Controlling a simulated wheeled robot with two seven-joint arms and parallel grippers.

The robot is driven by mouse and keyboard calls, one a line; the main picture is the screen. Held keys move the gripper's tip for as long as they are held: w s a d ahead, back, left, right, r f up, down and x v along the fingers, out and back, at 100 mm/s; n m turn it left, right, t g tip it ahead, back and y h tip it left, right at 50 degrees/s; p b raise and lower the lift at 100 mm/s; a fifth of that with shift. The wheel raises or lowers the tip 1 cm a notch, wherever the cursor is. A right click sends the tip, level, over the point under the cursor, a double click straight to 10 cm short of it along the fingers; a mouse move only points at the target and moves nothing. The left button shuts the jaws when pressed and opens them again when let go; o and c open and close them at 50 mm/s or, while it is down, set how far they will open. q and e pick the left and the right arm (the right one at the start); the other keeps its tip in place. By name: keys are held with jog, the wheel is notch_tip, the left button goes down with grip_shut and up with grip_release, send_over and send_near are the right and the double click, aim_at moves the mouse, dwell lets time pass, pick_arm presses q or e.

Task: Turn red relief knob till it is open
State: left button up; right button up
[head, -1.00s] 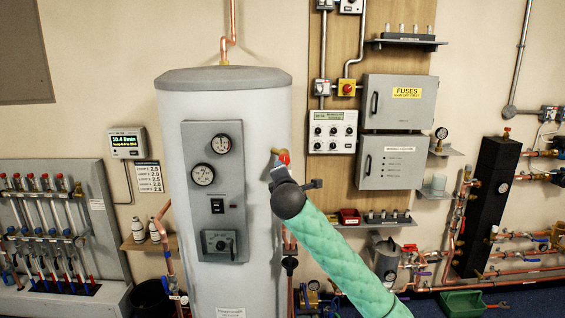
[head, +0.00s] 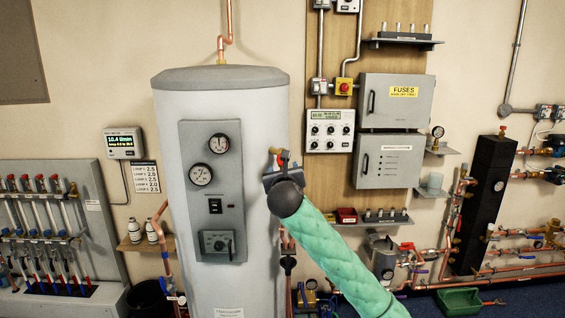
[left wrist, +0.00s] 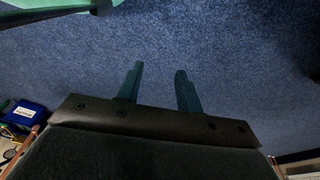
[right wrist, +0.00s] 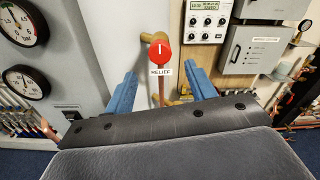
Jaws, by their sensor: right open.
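The red relief knob (right wrist: 161,50) shows in the right wrist view, with a white mark near its top and a RELIEF label (right wrist: 160,71) below it. It sits on a brass fitting at the right side of the grey cylinder (head: 225,100). In the head view only a bit of the red knob (head: 283,157) shows above my right gripper (head: 275,170). In the right wrist view my right gripper (right wrist: 160,88) is open, its blue fingers apart, with the knob ahead and between them. My left gripper (left wrist: 158,82) is open and empty above blue carpet.
A control panel with two gauges (head: 212,190) is on the cylinder's front. Right of the knob are a grey thermostat box (head: 330,131), the fuse box (head: 396,101) and a shelf (head: 372,219). Copper pipes run along the lower right wall.

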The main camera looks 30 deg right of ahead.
pick_arm(q)
notch_tip(320, 180, down, 5)
jog(key=s+a+p, duration=0.2)
jog(key=shift+s+a+p, duration=0.15)
jog(key=shift+s+p, duration=0.15)
jog(key=shift+s, duration=0.05)
pick_arm(e)
jog(key=x, duration=0.7)
jog(key=shift+d, duration=0.15)
jog(key=shift+w, duration=0.15)
jog(key=c, duration=1)
